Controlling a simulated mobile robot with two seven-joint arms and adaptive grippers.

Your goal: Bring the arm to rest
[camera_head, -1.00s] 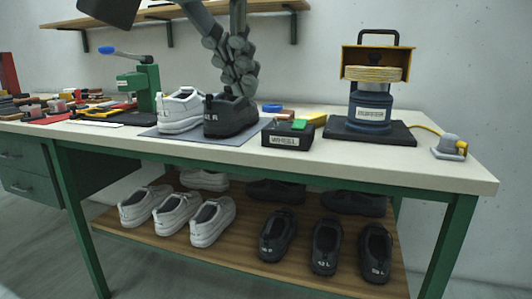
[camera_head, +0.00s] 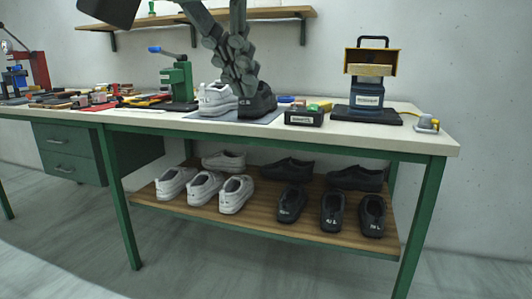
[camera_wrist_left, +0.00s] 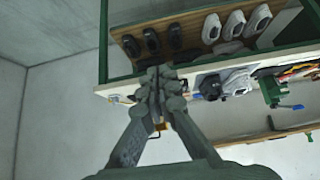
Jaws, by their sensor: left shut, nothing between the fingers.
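My left gripper (camera_head: 246,92) hangs down from the top of the head view. Its fingers are shut with nothing between them. In the head view its tips overlap a black shoe (camera_head: 262,102) on the bench; the gap between them cannot be judged there. A white shoe (camera_head: 212,102) stands beside the black one, both on a grey mat (camera_head: 203,117). In the left wrist view the shut fingers (camera_wrist_left: 160,78) point toward the bench, with the black shoe (camera_wrist_left: 211,87) to their right. My right gripper is out of view.
The bench top (camera_head: 415,138) carries a green press (camera_head: 180,82), a labelled black box (camera_head: 304,117) and a blue-based machine (camera_head: 366,96). White and black shoes stand on the wooden lower shelf (camera_head: 262,225). A wall shelf (camera_head: 280,13) is behind. The floor in front is clear.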

